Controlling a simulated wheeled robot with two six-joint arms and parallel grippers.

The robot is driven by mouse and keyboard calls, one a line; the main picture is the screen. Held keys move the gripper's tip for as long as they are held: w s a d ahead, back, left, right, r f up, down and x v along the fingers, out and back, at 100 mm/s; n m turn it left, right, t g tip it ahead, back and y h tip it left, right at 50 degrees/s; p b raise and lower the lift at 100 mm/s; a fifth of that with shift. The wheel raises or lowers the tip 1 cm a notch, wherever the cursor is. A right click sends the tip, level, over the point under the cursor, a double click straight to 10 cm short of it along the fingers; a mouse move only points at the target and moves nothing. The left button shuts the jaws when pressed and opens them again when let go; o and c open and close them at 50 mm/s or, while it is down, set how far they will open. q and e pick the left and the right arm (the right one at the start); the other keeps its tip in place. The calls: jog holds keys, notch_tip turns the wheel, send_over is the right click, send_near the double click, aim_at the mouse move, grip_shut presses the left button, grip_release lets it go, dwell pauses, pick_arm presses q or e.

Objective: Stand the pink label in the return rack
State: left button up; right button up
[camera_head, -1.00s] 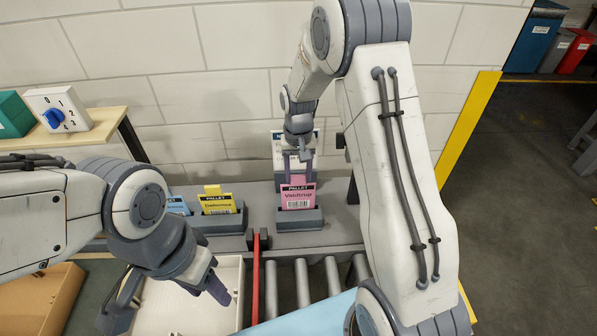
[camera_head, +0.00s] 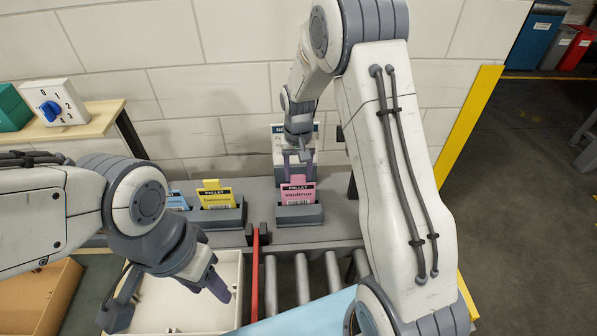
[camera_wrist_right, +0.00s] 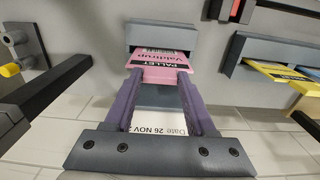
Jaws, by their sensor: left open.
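The pink label (camera_head: 297,194) marked Valdtrup stands upright in a grey slot of the return rack (camera_head: 299,216); its lower edge is hidden by the slot. My right gripper (camera_head: 298,172) is directly above it, fingers pointing down. In the right wrist view the pink label (camera_wrist_right: 160,58) sits in the slot (camera_wrist_right: 200,42), and the purple fingers of my right gripper (camera_wrist_right: 162,76) are on either side of its upper end, with pink filling the gap between them. My left gripper (camera_head: 222,284) is open and empty over the white tray (camera_head: 180,305).
A yellow label (camera_head: 215,196) and a blue label (camera_head: 177,201) stand in a holder left of the pink one. A white sign (camera_head: 279,150) is behind the pink label. A red bar (camera_head: 255,275) and rollers (camera_head: 302,285) lie in front. A dial box (camera_head: 55,102) sits on a shelf.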

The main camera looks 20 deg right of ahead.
jog(key=o, duration=0.4)
jog(key=shift+r, duration=0.4)
notch_tip(320, 180, up, 10)
jog(key=b, duration=0.2)
jog(key=shift+f+b, duration=0.15)
jog(key=shift+b, duration=0.15)
